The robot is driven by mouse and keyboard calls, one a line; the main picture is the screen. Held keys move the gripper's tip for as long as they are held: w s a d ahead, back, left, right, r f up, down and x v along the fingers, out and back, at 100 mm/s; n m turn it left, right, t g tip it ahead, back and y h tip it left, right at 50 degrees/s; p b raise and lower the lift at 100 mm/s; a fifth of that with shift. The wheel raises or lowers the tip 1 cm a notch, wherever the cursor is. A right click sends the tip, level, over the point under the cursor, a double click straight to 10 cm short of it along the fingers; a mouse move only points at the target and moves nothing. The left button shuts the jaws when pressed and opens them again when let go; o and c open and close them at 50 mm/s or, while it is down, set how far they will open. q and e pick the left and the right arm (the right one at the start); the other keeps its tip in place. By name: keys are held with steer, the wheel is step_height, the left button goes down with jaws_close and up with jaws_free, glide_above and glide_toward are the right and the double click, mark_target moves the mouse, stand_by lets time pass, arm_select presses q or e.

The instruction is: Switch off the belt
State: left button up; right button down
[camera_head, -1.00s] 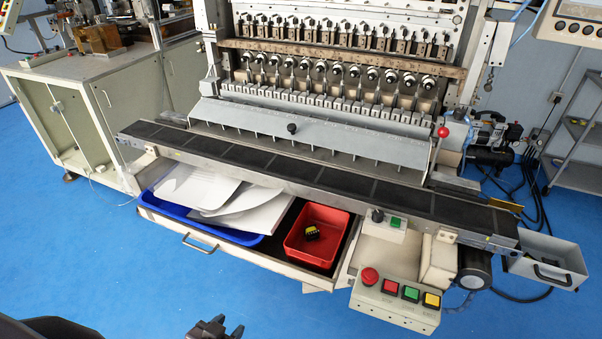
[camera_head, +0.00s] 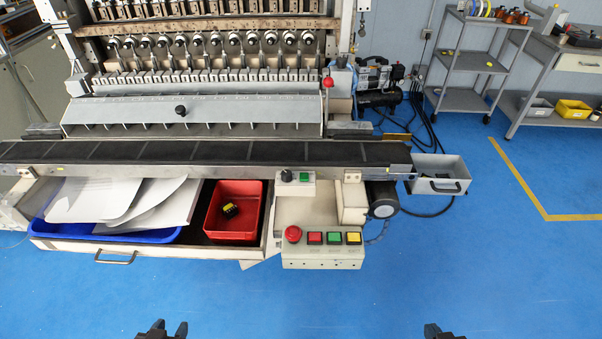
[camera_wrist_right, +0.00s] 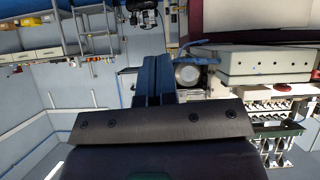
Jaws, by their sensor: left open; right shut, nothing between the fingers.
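The dark conveyor belt (camera_head: 230,151) runs across the front of the coil winder in the head view. Below its right part is a small switch box (camera_head: 295,184) with a black knob (camera_head: 287,175) and a green button (camera_head: 304,177). Lower down, a control box (camera_head: 322,256) carries a red mushroom button (camera_head: 293,234) and red, green and yellow square buttons. My left gripper (camera_head: 162,329) is open and empty at the bottom edge, well in front of the machine. My right gripper (camera_head: 445,331) is shut and empty at the bottom edge, to the right of the control box and apart from it.
An open drawer holds a blue tray (camera_head: 110,236) with white sheets and a red bin (camera_head: 212,222) with a small black-yellow part. A grey metal box (camera_head: 440,176) hangs at the belt's right end. Blue floor (camera_head: 480,270) is clear in front and to the right.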

steer(key=shift+w, duration=0.2)
steer(key=shift+w+r, duration=0.2)
steer(key=shift+w, duration=0.1)
